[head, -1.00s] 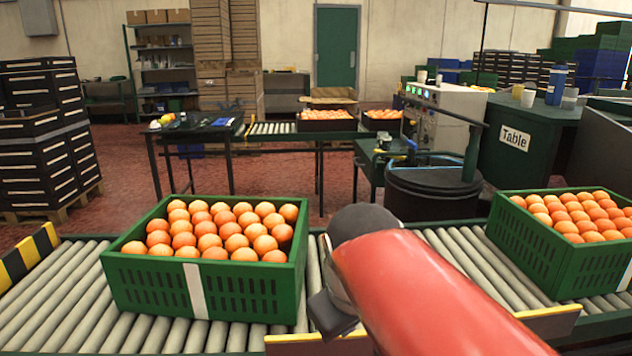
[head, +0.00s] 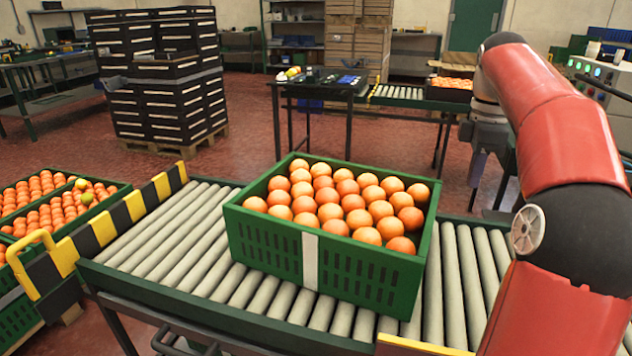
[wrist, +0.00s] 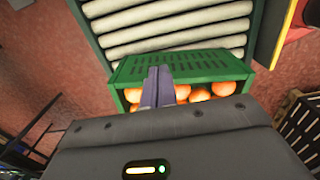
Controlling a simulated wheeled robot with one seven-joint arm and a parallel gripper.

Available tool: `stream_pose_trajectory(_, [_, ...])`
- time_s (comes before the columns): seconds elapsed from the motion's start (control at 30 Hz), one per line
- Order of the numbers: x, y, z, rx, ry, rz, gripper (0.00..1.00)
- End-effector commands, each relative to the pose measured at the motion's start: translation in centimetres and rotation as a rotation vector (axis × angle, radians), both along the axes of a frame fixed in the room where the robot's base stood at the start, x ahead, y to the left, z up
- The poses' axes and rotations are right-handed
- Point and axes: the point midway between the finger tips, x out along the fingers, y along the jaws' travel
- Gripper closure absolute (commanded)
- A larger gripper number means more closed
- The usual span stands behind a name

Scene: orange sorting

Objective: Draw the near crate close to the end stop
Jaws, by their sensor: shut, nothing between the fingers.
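The near crate (head: 268,250) is green, has a pale stripe on its front and is full of oranges. It stands upright on the roller conveyor, right of the black-and-yellow striped end stop (head: 103,226), with a stretch of bare rollers between them. My gripper (head: 474,180) hangs beyond and to the right of the crate in the head view, partly shown. In the wrist view its fingers (wrist: 159,72) are together with nothing between them, and they overlap a green crate with oranges (wrist: 205,64). I cannot tell whether they touch it.
Bare rollers (head: 170,228) lie left of the crate, and more lie to its right. Orange-filled crates (head: 70,207) stand beyond the end stop at the left. Stacked black crates (head: 160,85) and a small dark table (head: 318,88) stand behind the conveyor.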

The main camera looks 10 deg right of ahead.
Motion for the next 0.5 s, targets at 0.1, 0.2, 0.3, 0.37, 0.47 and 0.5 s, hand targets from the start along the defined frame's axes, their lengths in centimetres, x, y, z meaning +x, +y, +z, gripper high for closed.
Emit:
stream_pose_trajectory(0.1, [0.0, 0.0, -0.8, 0.001, 0.002, -0.001, 1.0])
stream_pose_trajectory(0.2, [0.0, 0.1, -1.8, 0.001, 0.002, -0.001, 1.0])
stream_pose_trajectory(0.3, [-0.1, 0.1, -3.1, 0.001, 0.002, -0.002, 1.0])
stream_pose_trajectory(0.37, [-0.1, 0.0, -3.9, 0.001, 0.002, -0.002, 1.0])
stream_pose_trajectory(0.47, [-0.1, 0.0, -5.2, 0.001, 0.002, -0.003, 1.0])
stream_pose_trajectory(0.5, [-0.1, 0.0, -5.8, 0.001, 0.002, -0.003, 1.0])
